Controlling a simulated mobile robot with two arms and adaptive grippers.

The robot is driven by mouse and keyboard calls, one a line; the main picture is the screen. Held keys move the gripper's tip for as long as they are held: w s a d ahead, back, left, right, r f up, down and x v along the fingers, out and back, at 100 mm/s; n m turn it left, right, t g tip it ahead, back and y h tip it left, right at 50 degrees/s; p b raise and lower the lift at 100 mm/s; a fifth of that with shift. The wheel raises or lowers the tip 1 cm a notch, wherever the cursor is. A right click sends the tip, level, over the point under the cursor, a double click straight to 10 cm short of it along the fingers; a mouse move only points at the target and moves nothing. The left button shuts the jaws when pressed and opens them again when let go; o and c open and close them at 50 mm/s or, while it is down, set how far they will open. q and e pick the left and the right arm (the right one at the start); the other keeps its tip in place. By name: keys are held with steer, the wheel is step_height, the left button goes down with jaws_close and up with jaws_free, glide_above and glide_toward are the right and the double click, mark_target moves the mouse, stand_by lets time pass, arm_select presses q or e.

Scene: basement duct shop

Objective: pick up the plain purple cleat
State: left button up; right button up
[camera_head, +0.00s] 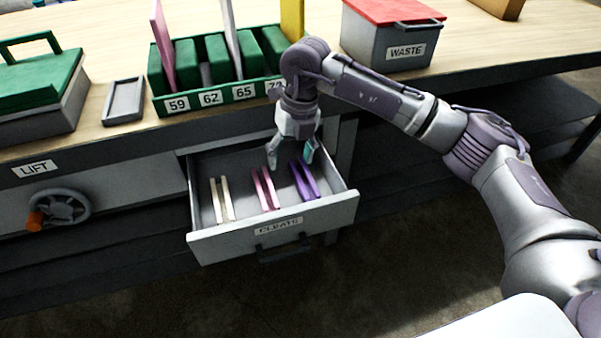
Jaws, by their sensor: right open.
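The purple cleat (299,184) lies on the right side of the open drawer (335,215) and shows as two narrow parallel purple strips. I cannot tell whether the strips are one piece or two. My right gripper (291,160) hangs over the drawer, pointing down, just behind and above the purple and pink strips. Its fingers are spread with nothing seen between them. A teal patch shows on its right finger. It appears apart from the purple strips. My left gripper is not in view.
Pink strips (263,190) and cream strips (222,200) lie left of the purple ones. The drawer's front wall and handle (285,250) stick out from the bench. Behind are a green numbered rack (215,98), a grey waste bin (375,45), a small grey tray (124,101) and a green-lidded box (38,82).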

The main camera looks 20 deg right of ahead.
steer(key=w+d+r+h, duration=0.1)
steer(key=d+h, duration=0.1)
steer(key=d, duration=0.2)
steer(key=b, duration=0.1)
glide_toward(308, 186)
steer(key=shift+s+a+f+m, duration=0.2)
steer(key=shift+s+a, duration=0.05)
steer(key=shift+s, duration=0.35)
steer(key=shift+s+a+f+m, duration=0.2)
steer(key=shift+s, duration=0.4)
steer(key=f, duration=0.2)
steer(key=f+b, duration=0.1)
steer(key=f, duration=0.2)
steer(key=shift+s+d+f, duration=0.1)
steer(key=shift+d+f, duration=0.15)
steer(key=shift+f, duration=0.3)
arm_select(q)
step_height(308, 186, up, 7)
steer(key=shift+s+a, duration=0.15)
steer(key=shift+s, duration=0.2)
arm_select(e)
steer(key=c, duration=1.2)
